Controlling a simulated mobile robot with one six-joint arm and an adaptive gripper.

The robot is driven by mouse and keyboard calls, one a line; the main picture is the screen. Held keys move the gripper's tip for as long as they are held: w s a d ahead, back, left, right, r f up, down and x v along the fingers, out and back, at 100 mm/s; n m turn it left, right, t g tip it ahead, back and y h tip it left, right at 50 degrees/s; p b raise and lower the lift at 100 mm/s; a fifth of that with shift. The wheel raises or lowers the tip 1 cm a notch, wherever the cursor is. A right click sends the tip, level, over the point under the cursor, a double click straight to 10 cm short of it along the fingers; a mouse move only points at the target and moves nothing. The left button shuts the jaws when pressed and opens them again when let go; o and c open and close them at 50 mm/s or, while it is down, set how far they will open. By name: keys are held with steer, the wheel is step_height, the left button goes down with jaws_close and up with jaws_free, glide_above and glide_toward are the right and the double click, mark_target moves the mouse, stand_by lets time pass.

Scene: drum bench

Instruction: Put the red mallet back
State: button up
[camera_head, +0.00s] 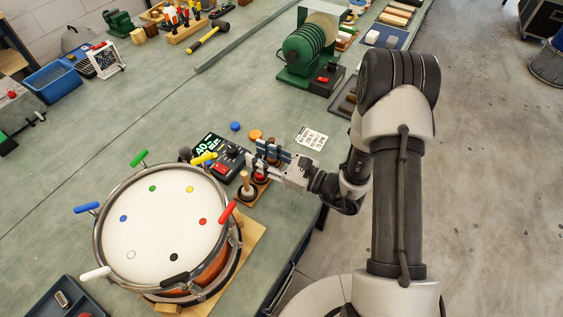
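My gripper (267,154) is above a small wooden stand (257,190) at the right of the drum (162,222). A small patch of red, perhaps part of the red mallet (260,178), shows just under the fingers. The fingers hide most of it, and I cannot tell whether they hold it. A pale wooden mallet (245,186) stands upright in the left part of the stand. The drum has a white head with coloured dots. Coloured handles sit around its rim, with a red handle (228,213) on the right side.
A dark device with a red button (222,166) stands close left of the stand. A printed card (311,138) and blue and orange discs (255,134) lie behind. A green machine (305,50) stands farther back. The middle left of the bench is clear.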

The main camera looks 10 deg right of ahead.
steer(key=p+v, duration=0.2)
steer(key=v, duration=0.8)
steer(key=s+a+r+n+g+h, duration=0.2)
steer(key=s+a+r+n+g, duration=0.1)
steer(key=s+r+n+g, duration=0.4)
steer(key=s+a+r+n+g+h, duration=0.25)
steer(key=s+r+n+g, duration=0.35)
steer(key=s+n, duration=0.35)
steer(key=s+d+r+n+t+h, duration=0.2)
steer(key=d+r+n+t+h, duration=0.5)
steer(key=d+h, duration=0.3)
steer(key=shift+s+d+r+n, duration=0.35)
steer(key=shift+n, duration=0.5)
